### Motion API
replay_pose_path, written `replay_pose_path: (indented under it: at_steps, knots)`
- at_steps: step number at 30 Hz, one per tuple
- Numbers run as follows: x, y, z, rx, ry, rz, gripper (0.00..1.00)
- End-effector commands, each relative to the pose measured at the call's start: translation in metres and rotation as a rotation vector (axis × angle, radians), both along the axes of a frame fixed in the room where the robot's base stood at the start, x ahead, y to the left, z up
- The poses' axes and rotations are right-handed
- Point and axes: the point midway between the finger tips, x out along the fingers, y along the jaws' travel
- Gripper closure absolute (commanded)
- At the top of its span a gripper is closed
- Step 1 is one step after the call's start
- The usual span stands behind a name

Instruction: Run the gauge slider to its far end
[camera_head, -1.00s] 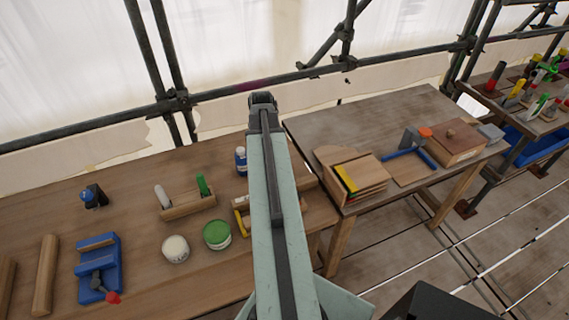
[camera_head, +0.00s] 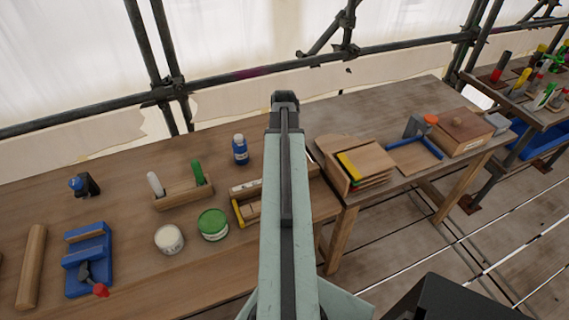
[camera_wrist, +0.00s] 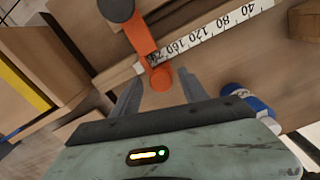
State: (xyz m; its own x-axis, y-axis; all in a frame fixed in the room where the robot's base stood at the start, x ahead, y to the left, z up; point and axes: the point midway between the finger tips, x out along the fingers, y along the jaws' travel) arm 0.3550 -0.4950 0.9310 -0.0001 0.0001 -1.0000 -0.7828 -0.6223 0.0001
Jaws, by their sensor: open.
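In the wrist view, the gauge is a wooden rail with a white scale (camera_wrist: 215,35) whose numbers run from 40 at upper right to about 160 near the slider. The orange slider (camera_wrist: 140,40) crosses the rail at the high-number end, with a rounded orange end toward me and a dark round knob (camera_wrist: 116,9) at its far end. My gripper (camera_wrist: 158,88) is open, its two fingers on either side of the slider's near end. I cannot tell whether they touch it. In the head view, part of the white scale (camera_head: 245,187) shows beside my arm; the slider and gripper are hidden.
A green-lidded tin (camera_head: 213,224) and a white tin (camera_head: 169,239) stand left. A wooden box with a yellow strip (camera_head: 349,166) is right.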

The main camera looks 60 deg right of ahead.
Motion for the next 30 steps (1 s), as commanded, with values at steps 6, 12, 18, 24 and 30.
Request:
replay_pose_path:
  at_steps: [6,12,18,24,30]
  knots:
    - [0.0003,0.0002,0.0007,0.000,0.000,0.001,0.48]
    - [0.0005,0.0004,0.0007,0.000,0.000,0.001,1.00]
    - [0.0006,0.0005,0.0007,0.000,0.000,0.001,1.00]
    - [0.0007,0.0007,0.0006,0.001,0.001,0.002,1.00]
    - [0.0007,0.0008,0.0006,0.001,0.001,0.002,1.00]
